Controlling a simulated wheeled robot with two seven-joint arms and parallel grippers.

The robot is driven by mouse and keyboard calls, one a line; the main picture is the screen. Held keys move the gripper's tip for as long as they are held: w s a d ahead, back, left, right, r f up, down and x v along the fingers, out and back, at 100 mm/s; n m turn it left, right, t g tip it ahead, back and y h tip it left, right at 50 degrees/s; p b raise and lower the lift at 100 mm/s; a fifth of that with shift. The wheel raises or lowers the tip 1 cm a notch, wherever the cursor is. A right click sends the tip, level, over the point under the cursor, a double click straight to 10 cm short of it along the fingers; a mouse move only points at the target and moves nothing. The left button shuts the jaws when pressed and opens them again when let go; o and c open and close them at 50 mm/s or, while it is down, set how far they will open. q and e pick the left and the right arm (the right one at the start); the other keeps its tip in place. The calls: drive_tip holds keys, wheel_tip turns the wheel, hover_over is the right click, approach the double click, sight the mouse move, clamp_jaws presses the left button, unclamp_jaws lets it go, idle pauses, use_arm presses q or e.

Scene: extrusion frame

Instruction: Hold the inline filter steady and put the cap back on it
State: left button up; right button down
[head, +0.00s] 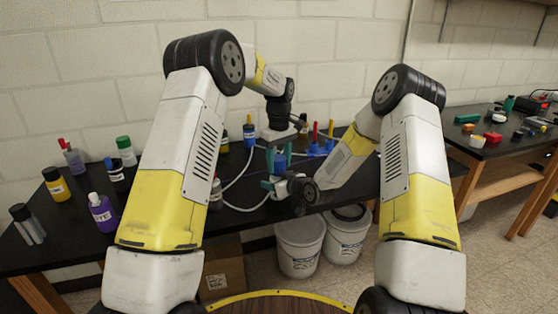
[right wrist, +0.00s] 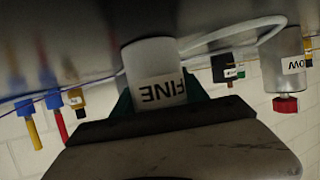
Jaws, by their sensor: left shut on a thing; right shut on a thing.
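My left gripper (head: 276,164) points down over the bench, its green fingers shut on a blue part (head: 281,160). My right gripper (head: 270,184) is just below it, reaching in from the right. In the right wrist view its green fingers are shut on a white cylinder (right wrist: 154,58) with a label reading FINE, upside down in that picture. In the head view the grippers largely hide this cylinder. I cannot tell which held part is the filter body and which is the cap, or whether they touch.
Pale hoses (head: 239,208) loop beside the grippers. Several bottles stand on the black bench at left, including a purple one (head: 102,214) and a yellow one (head: 56,184). Blue and red-topped items (head: 315,140) stand behind. White buckets (head: 299,247) are below. Another bench is at right.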

use_arm(q)
drive_tip(key=shift+f, duration=0.25)
drive_tip(key=shift+f, duration=0.6)
idle(0.4)
drive_tip(key=m, duration=0.3)
drive_tip(key=shift+a, duration=0.1)
drive_tip(key=o, duration=1.3)
drive_tip(key=shift+r, duration=0.15)
